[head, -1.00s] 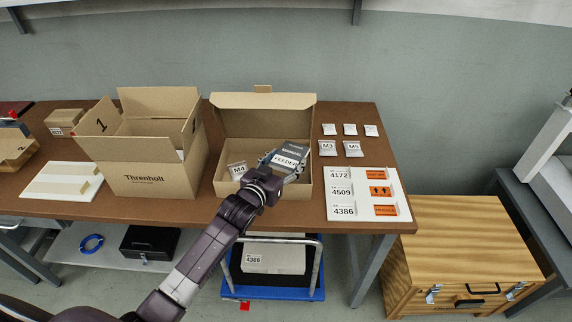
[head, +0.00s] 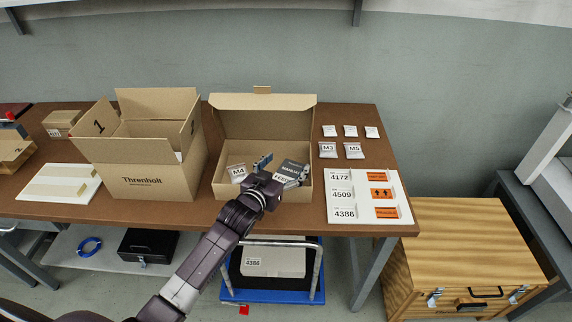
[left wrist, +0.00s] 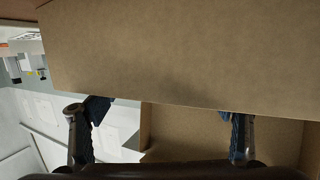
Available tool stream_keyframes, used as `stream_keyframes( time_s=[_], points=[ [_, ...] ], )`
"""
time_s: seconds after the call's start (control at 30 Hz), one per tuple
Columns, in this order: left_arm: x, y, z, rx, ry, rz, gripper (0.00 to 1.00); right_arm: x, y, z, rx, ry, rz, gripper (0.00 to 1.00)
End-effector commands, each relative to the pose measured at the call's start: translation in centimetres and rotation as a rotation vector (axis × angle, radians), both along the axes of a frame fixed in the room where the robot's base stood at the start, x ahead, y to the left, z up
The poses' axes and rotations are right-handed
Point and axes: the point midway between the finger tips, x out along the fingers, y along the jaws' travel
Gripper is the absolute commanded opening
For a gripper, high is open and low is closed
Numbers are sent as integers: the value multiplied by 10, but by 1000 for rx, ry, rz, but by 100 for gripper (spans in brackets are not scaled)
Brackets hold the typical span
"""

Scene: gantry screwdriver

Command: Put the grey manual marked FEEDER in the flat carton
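The grey manual marked FEEDER (head: 291,170) is inside the flat carton (head: 264,101), at its right side, lying at an angle. I cannot tell whether it lies fully flat; my gripper hides part of its left end. The carton stands open with its lid raised at the back. My left gripper (head: 263,162) is over the carton, just left of the manual. In the left wrist view its two fingers (left wrist: 160,114) are wide apart with nothing between them, and a cardboard panel fills much of the view. My right gripper is not in view.
A bag marked M4 (head: 238,172) lies in the carton's left part. The tall Threnholt box (head: 143,183) stands open to the left. Several small bags, including M3 (head: 328,149) and M5 (head: 354,149), and a white label board (head: 352,197) lie to the right.

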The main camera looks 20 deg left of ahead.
Motion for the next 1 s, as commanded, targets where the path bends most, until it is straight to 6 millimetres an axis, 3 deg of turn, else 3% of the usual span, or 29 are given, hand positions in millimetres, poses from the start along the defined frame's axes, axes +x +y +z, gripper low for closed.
stream_keyframes(
  time_s=[0.2,0.33,0.43,0.8,1.0],
  points=[
    [0,0,3,1,-1,0,76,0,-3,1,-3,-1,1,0],
    [0,0,18,1,-3,0,76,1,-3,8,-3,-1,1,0],
    [-17,2,14,0,2,-1,76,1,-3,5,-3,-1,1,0],
    [-90,11,29,0,1,-1,76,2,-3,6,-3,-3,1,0],
    [-111,14,34,1,1,-1,76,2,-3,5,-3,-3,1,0]
  ],
)
